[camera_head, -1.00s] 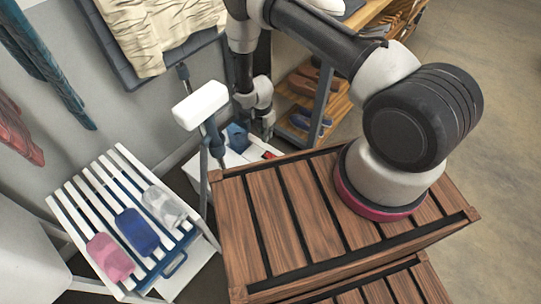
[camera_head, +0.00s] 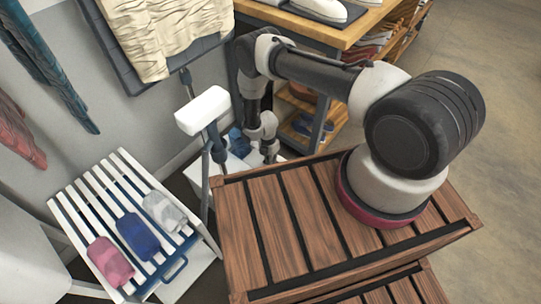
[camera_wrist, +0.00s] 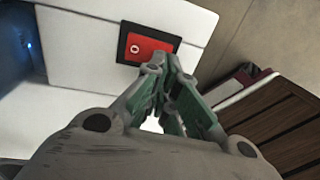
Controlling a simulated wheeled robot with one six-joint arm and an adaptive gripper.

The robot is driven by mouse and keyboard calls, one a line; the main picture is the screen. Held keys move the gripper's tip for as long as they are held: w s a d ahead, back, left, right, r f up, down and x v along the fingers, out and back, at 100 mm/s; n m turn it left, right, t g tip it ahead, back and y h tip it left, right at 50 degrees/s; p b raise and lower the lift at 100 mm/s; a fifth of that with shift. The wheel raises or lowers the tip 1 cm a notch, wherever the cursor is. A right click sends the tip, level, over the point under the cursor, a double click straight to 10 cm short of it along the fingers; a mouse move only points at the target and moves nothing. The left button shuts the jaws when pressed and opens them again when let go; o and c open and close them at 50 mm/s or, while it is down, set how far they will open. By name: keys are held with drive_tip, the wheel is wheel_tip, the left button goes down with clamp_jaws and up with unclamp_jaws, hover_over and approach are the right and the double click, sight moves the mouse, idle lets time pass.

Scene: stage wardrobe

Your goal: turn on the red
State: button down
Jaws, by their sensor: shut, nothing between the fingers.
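A red rocker switch (camera_wrist: 140,47) with a white round mark sits in a black frame on a white panel in the wrist view. My gripper (camera_wrist: 170,62) is shut and empty. Its fingertips are at the switch's lower right edge in the picture, overlapping it; I cannot tell whether they touch. In the head view my gripper (camera_head: 269,155) is low over the white unit (camera_head: 232,166) behind the wooden crate, and the switch is hidden there.
A slatted wooden crate (camera_head: 262,225) stands close in front. A blue object (camera_head: 238,140) is on the white unit. A white-topped stand (camera_head: 202,110) rises left of my arm. A white slatted rack (camera_head: 85,215) holds pink, blue and grey items. A shoe shelf (camera_head: 300,125) is behind.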

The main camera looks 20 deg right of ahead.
drive_tip(key=shift+f, duration=0.25)
drive_tip(key=shift+s+d+f, duration=0.1)
drive_tip(key=shift+s+f, duration=0.05)
drive_tip(key=shift+f, duration=0.15)
drive_tip(key=shift+w+a+r, duration=0.3)
drive_tip(key=shift+w+a, duration=0.15)
drive_tip(key=shift+w, duration=0.2)
idle(0.3)
drive_tip(key=shift+r, duration=0.2)
wheel_tip(320, 180, up, 14)
drive_tip(key=s+d, duration=0.1)
drive_tip(key=shift+s+f, duration=0.2)
drive_tip(key=shift+f, duration=0.05)
